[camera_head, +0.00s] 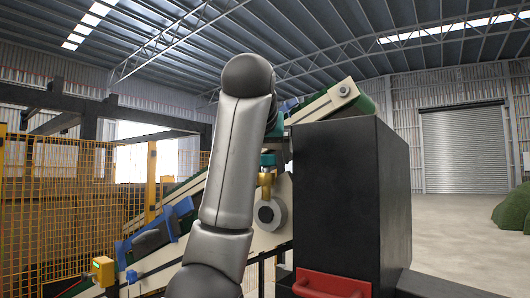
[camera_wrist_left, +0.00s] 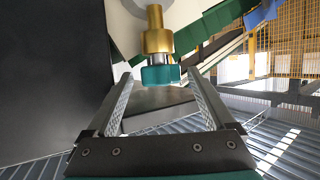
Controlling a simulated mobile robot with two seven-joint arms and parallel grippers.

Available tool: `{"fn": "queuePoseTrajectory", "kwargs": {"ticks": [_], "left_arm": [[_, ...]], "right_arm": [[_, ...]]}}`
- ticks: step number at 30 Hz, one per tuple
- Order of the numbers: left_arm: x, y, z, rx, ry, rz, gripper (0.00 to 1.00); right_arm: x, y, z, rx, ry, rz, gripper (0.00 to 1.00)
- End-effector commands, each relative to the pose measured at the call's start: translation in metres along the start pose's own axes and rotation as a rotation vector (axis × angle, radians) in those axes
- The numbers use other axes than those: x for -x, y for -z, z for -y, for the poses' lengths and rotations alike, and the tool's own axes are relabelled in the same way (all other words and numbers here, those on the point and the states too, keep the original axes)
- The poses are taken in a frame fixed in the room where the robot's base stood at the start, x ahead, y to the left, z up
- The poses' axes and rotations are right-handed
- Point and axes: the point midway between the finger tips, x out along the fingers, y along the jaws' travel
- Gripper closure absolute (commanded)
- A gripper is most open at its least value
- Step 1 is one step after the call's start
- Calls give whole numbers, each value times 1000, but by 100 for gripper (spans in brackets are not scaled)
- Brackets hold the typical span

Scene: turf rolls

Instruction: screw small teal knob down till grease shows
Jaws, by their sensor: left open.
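The small teal knob (camera_head: 267,159) sits on top of a brass grease fitting (camera_head: 266,181), just right of my left arm in the head view. In the left wrist view the teal knob (camera_wrist_left: 161,75) shows at the tip of the brass fitting (camera_wrist_left: 157,40), with a pale metal neck between them. My left gripper (camera_wrist_left: 159,80) is open, its two fingertips on either side of the knob with visible gaps. In the head view it is mostly hidden behind my left arm. No grease can be made out. My right gripper is not in view.
A tall black cabinet (camera_head: 350,190) with a red handle (camera_head: 330,284) stands close right of the fitting. A conveyor frame (camera_head: 160,262) runs behind, with a round grey roller end (camera_head: 269,214) below the fitting. Yellow fencing (camera_head: 60,200) is at left. Open floor (camera_head: 455,235) lies at right.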

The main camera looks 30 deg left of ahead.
Motion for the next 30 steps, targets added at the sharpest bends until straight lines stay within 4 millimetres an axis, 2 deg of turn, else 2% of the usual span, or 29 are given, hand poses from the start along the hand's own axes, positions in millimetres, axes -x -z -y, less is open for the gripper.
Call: {"fn": "queuePoseTrajectory", "kwargs": {"ticks": [4,26,30], "left_arm": [[0,0,0,0,0,0,14],[0,0,0,1,0,-1,96],[0,0,0,0,-3,-1,98]], "right_arm": [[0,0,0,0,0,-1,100],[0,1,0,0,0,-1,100],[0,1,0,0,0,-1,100]]}}
